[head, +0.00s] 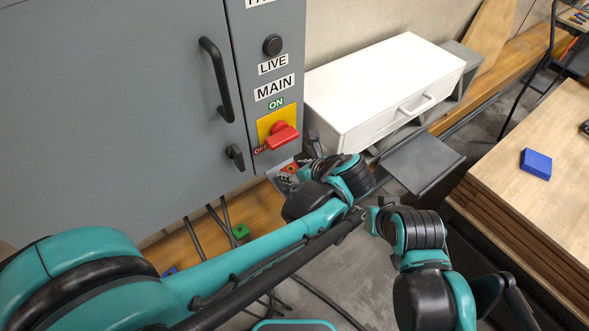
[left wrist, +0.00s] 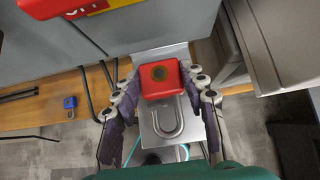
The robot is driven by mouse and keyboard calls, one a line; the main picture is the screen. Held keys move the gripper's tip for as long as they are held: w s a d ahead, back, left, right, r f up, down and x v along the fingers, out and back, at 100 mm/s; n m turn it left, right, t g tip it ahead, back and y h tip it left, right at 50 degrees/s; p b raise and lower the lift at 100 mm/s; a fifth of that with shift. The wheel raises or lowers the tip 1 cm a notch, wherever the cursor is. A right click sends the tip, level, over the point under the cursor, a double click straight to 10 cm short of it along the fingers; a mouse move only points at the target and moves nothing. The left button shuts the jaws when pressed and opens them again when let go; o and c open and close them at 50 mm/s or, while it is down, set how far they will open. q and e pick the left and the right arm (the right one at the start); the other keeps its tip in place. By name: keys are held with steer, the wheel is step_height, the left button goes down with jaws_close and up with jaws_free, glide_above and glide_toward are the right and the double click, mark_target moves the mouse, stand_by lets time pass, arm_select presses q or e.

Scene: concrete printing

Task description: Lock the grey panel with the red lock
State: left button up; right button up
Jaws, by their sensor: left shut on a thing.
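The grey panel (head: 120,100) fills the left of the head view. On its right strip, a red rotary switch (head: 282,135) sits on a yellow plate (head: 270,123) between ON and OFF labels, below MAIN. The switch also shows at the top left of the left wrist view (left wrist: 42,7). My left gripper (head: 290,172) is below the switch, shut on the red lock (left wrist: 160,78). The lock's body lies between the fingers, its metal shackle toward the camera, above a grey metal surface (left wrist: 165,142). In the head view the lock is mostly hidden. My right arm is at lower right; its fingers cannot be made out.
A white drawer box (head: 385,85) stands right of the panel. A green lock (head: 240,231) and a blue lock (left wrist: 70,105) lie low under the panel, near hanging cables. A wooden table (head: 530,200) with a blue box (head: 536,164) is at right.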

arm_select(q)
steer(key=shift+f+b, duration=0.85)
steer(key=shift+f, duration=0.25)
steer(key=shift+f, duration=0.1)
steer(key=shift+r, duration=0.2)
steer(key=shift+r+p, duration=1.1)
steer(key=shift+r, duration=0.25)
steer(key=shift+w, duration=0.15)
steer(key=shift+f+b, duration=0.25)
steer(key=shift+b, duration=0.1)
